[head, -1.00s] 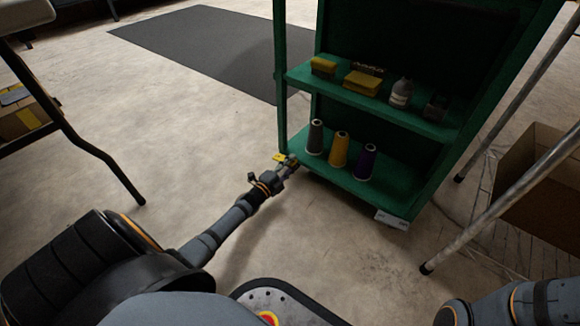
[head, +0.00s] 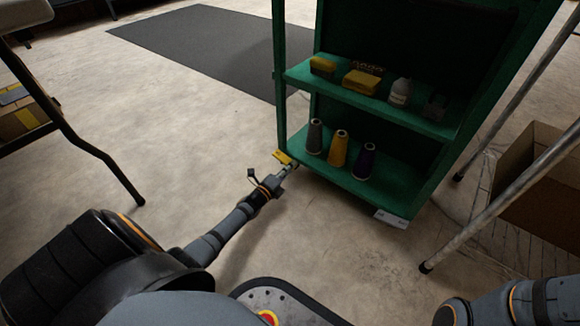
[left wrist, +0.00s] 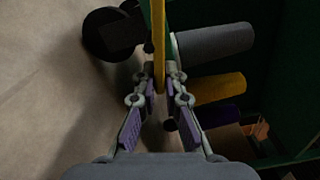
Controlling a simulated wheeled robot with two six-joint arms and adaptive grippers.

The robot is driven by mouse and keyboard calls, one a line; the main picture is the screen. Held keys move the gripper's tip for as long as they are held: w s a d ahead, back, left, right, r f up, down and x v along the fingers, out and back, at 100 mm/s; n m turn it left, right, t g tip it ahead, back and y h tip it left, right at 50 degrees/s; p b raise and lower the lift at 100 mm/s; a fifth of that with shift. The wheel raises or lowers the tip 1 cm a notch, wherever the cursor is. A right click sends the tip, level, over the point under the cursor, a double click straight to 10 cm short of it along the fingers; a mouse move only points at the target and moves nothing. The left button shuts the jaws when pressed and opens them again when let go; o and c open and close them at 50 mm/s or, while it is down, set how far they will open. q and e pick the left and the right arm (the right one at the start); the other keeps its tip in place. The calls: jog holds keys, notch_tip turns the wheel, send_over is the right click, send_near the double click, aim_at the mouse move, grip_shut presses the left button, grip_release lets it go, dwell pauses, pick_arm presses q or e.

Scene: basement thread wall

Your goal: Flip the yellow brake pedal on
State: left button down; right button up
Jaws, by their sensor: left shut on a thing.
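The yellow brake pedal (head: 283,157) sits low at the front left corner of the green shelf cart (head: 281,95), close to the floor. My left gripper (head: 287,170) reaches it from the front. In the left wrist view the pedal (left wrist: 158,38) shows as a thin yellow plate on edge, and the fingers of my left gripper (left wrist: 160,88) are closed on both sides of it. A dark caster wheel (left wrist: 108,35) is beside the pedal on the left. My right gripper is not in view; only part of the right arm shows at the lower right.
A grey cone (head: 315,136), a yellow cone (head: 339,149) and a purple cone (head: 365,161) stand on the cart's bottom shelf, just right of the gripper. Metal table legs and a cardboard box (head: 530,170) are at the right. Bare floor lies left of the cart.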

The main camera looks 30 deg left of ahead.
pick_arm(q)
jog(key=c, duration=1.4)
grip_release()
jog(key=shift+c, duration=0.2)
jog(key=s, duration=0.8)
jog(key=s+a, duration=0.1)
jog(key=s, duration=0.3)
